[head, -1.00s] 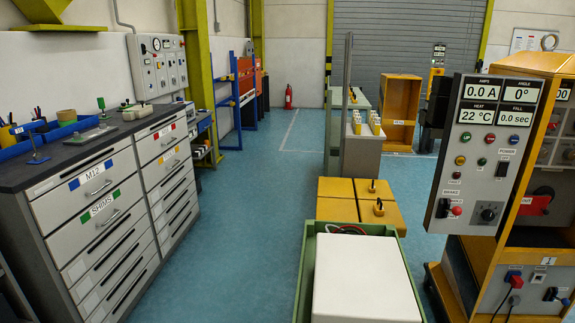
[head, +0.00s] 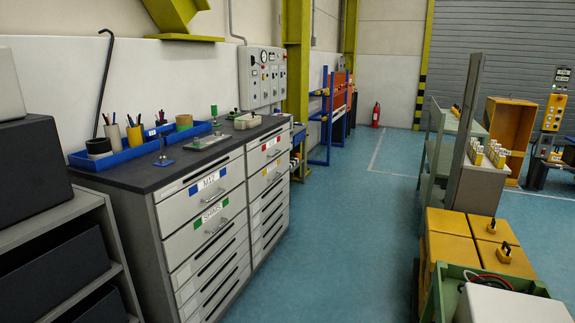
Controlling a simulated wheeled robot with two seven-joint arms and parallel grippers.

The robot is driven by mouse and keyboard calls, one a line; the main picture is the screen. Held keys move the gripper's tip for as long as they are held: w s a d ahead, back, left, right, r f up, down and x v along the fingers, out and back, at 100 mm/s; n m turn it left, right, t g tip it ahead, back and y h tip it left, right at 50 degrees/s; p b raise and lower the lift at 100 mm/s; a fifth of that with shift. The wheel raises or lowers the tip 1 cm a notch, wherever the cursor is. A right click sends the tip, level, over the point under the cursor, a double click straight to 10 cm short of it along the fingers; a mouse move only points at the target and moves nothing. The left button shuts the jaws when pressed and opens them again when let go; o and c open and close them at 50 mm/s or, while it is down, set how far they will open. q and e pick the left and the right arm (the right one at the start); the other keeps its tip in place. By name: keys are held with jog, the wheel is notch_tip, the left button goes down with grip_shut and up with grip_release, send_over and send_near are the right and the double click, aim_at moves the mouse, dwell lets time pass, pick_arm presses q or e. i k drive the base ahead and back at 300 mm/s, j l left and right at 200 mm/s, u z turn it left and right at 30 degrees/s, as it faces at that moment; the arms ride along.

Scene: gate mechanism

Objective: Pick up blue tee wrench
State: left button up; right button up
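A small blue upright piece (head: 163,158) with a flat blue foot and a thin stem stands on the dark worktop (head: 140,178), in front of the blue tray. It may be the blue tee wrench; it is too small to tell for sure. A similar green-topped piece (head: 213,113) stands farther back along the worktop, near a flat grey-green plate (head: 207,141). Neither of my grippers shows in the head view.
A blue tray (head: 90,162) with pen cups and rolls lies along the wall. Drawer cabinets (head: 205,235) support the worktop. A dark shelf unit (head: 60,215) stands at left. Yellow boxes (head: 455,245) and a green crate (head: 440,290) stand right. Blue floor (head: 330,240) is clear between.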

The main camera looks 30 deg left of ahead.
aim_at(158, 131)
jog(key=j+u, duration=0.1)
jog(key=u, duration=0.4)
jog(key=i+u, duration=0.15)
jog(key=u, duration=0.35)
jog(key=i+j+u, duration=0.1)
jog(key=u, duration=0.4)
jog(key=i+u, duration=0.15)
